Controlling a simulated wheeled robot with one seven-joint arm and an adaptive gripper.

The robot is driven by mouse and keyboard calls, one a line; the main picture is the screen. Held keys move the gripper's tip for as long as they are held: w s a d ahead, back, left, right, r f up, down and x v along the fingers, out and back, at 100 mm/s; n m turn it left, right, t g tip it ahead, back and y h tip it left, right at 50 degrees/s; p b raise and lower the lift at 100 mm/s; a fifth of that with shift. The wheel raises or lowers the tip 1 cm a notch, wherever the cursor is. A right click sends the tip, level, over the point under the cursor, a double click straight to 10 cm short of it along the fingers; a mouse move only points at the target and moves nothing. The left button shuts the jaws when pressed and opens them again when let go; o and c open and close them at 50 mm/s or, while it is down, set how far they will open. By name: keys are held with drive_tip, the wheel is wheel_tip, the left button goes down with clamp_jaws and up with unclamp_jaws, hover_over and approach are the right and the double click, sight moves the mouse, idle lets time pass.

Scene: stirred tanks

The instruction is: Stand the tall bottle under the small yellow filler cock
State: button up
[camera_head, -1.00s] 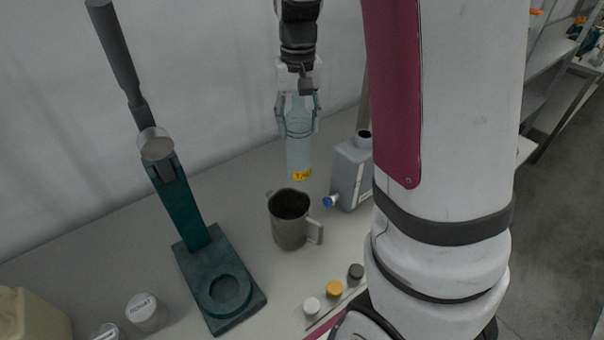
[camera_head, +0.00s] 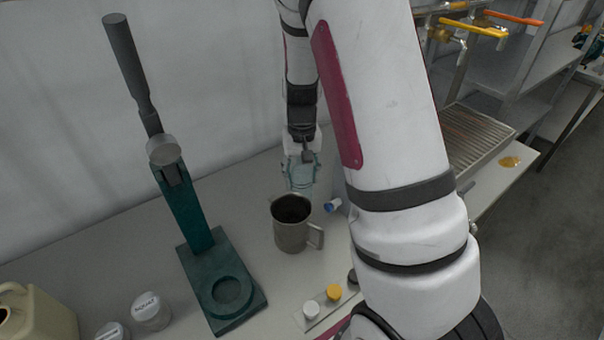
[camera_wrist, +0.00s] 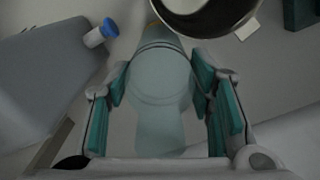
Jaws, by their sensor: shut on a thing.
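My gripper (camera_head: 302,174) is shut on the tall bottle (camera_head: 299,183), a clear bluish one, just behind the metal jug in the head view. In the wrist view the bottle (camera_wrist: 162,85) lies between the teal finger pads of my gripper (camera_wrist: 163,85). The jug hides the bottle's lower part in the head view. The small yellow filler cock seems to be one of the taps at the top right, with a yellow lever (camera_head: 474,27) beside an orange lever (camera_head: 513,17).
The metal jug (camera_head: 291,228) stands close in front of the bottle. A green press (camera_head: 222,285) stands left. A slatted drip tray (camera_head: 472,137) lies below the taps, with a yellow spill (camera_head: 510,162) nearby.

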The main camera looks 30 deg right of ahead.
drive_tip(key=shift+f, duration=0.1)
drive_tip(key=o, duration=1.2)
drive_tip(key=shift+c, duration=0.2)
